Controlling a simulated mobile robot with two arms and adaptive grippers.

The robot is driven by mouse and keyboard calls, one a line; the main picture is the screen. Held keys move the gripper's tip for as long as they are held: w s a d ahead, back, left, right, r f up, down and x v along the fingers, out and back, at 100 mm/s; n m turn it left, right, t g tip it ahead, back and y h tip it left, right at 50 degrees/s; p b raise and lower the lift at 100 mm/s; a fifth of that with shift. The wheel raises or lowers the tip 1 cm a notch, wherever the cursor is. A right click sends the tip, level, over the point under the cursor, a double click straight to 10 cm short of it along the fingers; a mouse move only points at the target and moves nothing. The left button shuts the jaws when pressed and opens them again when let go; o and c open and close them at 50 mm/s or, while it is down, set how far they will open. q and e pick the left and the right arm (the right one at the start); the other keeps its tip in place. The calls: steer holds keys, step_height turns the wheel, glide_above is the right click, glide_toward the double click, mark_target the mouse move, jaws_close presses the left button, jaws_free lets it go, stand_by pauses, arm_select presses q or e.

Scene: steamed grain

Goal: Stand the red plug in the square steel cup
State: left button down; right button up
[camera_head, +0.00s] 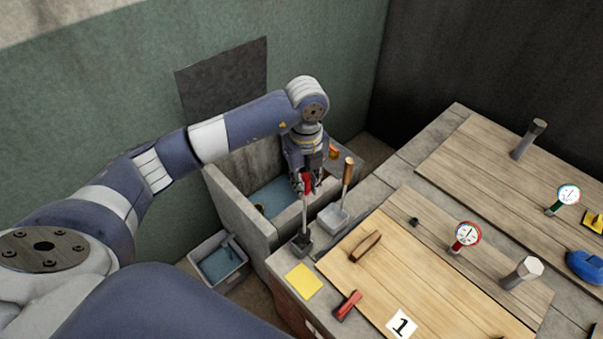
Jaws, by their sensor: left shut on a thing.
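My left gripper (305,187) is shut on a slim upright thing with a red upper part, which I take to be the red plug (307,182). A pale grey rod runs down from the grip. Its lower end meets a small dark grey square cup (302,244) on the bench's near left corner; I cannot tell whether it is inside or only in front. The gripper hides part of the red top. A lighter grey square holder (332,219) stands to the right with a wooden-handled tool (347,178) upright in it. My right gripper is out of view.
A stone basin (246,226) with bluish content lies behind the gripper. A yellow card (304,281), brown wooden piece (366,246) and red piece (348,305) lie near the bench edge. Gauges (466,235) and a grey post (522,272) stand farther right.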

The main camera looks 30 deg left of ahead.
arm_select(q)
steer(key=f+n, duration=0.1)
steer(key=n, duration=0.2)
steer(key=w+a+f+n+b, duration=0.1)
steer(key=f+n, duration=0.1)
steer(key=n, duration=0.1)
steer(key=f+n, duration=0.1)
steer(key=n, duration=0.1)
steer(key=shift+w+a+f+n+b, duration=0.15)
steer(key=shift+a+f+n+b, duration=0.15)
steer(key=shift+a+n+b, duration=0.1)
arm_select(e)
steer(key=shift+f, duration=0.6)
arm_select(q)
steer(key=shift+d, duration=0.1)
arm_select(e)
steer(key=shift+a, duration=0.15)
